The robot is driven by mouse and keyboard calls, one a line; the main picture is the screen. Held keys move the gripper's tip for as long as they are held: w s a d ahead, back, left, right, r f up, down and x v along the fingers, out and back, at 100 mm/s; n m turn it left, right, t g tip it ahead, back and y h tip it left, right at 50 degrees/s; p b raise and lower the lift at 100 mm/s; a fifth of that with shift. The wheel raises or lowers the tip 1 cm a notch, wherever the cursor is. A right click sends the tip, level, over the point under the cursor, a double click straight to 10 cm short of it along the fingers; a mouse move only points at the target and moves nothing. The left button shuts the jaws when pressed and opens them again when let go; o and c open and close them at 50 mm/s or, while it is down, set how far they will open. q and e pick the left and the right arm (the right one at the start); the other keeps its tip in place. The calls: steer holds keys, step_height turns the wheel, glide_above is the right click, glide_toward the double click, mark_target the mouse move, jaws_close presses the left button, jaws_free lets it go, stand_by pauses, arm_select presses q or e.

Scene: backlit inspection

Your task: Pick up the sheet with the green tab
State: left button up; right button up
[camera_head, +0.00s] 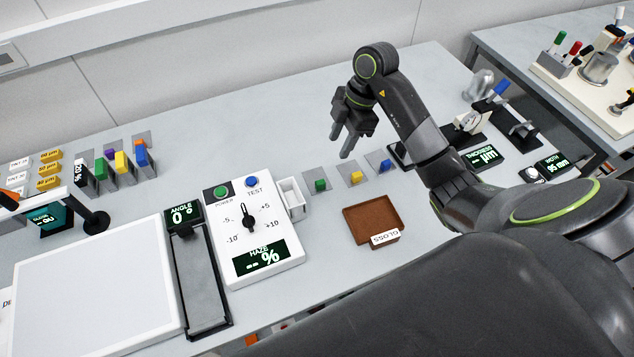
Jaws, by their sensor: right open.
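A small green tab (320,185) stands on a grey sheet-like piece on the table, left of a yellow tab (356,178) and a blue tab (386,166) on similar pieces. Another green tab (100,168) shows in the group of upright holders at the left, beside yellow and blue ones. My right gripper (341,146) is open and empty, pointing down above the table, behind and slightly right of the nearer green tab. It appears apart from all the tabs. My left gripper is not in view.
A white haze meter (275,262) stands left of a brown tray (374,218) labelled gloss. A white light panel (95,285) and an angle stage (203,290) lie at the left. A thickness gauge (484,157) is at the right. The table behind the tabs is clear.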

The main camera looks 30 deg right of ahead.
steer(key=b+x, duration=0.1)
steer(key=x, duration=0.3)
steer(key=p, duration=0.1)
glide_above(321, 181)
steer(key=d, duration=0.2)
steer(key=f, duration=0.5)
steer(key=shift+s+a, duration=0.15)
steer(key=shift+s, duration=0.1)
steer(key=p+x, duration=0.2)
steer(key=x, duration=0.2)
steer(key=shift+w+a+f, duration=0.1)
steer(key=shift+f, duration=0.25)
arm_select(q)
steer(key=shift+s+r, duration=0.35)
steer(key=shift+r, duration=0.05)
arm_select(e)
steer(key=shift+f, duration=0.2)
jaws_close()
